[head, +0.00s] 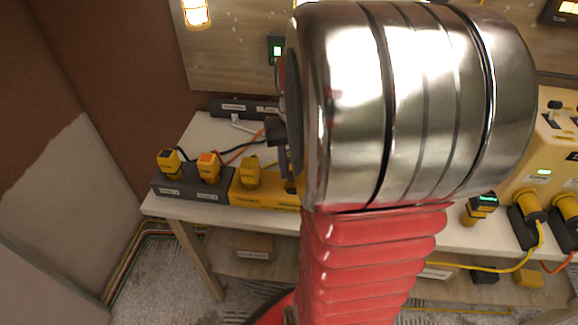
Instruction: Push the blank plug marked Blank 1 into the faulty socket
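My chrome and red arm fills the middle of the head view. Dark parts that look like my gripper (281,142) show at its left edge, above the bench. Most of it is hidden, so I cannot tell whether it is open or holds anything. Two yellow-and-black plugs, a left one (170,163) and one with an orange top (208,166), stand in a grey rack (186,190). A yellow plug (250,173) stands in the yellow block (262,198) beside it. Their labels are too small to read, so I cannot tell which is Blank 1. I cannot pick out the faulty socket.
The wooden bench (190,137) runs behind my arm, with a black power strip (238,107) at the back. At right are a cream unit (553,165), corded yellow plugs (529,206) and a tester with a green display (482,206). A cardboard box (253,247) sits below.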

